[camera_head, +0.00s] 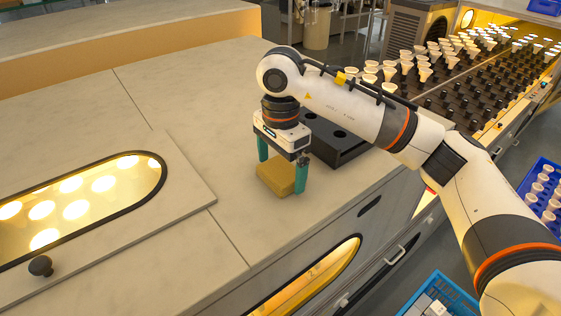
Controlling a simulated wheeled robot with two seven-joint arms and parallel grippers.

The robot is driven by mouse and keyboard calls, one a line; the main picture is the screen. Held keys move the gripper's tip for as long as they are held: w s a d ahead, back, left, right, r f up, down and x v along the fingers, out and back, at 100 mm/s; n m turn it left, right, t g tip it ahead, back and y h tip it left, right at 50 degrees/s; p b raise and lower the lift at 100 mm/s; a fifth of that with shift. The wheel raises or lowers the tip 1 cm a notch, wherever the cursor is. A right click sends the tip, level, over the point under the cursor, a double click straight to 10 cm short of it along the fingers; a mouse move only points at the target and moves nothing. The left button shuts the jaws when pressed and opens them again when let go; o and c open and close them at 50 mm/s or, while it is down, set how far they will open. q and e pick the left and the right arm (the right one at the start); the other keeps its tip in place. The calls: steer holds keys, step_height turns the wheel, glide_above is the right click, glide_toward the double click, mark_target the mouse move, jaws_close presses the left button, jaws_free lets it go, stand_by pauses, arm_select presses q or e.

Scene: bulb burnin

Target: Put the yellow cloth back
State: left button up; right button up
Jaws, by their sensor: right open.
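The yellow cloth (279,174) is a folded, block-like pad on the grey counter top, near the middle of the head view. My right gripper (282,176) points down over it, with one green finger on the cloth's left side and the other by its right side. The gripper is open. I cannot tell whether the fingers touch the cloth. The right arm comes in from the right edge. My left gripper does not show.
A dark holder with round holes (345,146) stands right behind the gripper. A panel with a lit oval window (190,190) and black knob lies at left. A rack of bulbs (470,85) is at the back right. Blue crates (440,285) stand below the counter's edge.

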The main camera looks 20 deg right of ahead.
mark_target(280, 170)
steer(key=shift+r, duration=0.45)
step_height(280, 170, up, 11)
steer(key=b, duration=0.1)
steer(key=shift+r, duration=0.2)
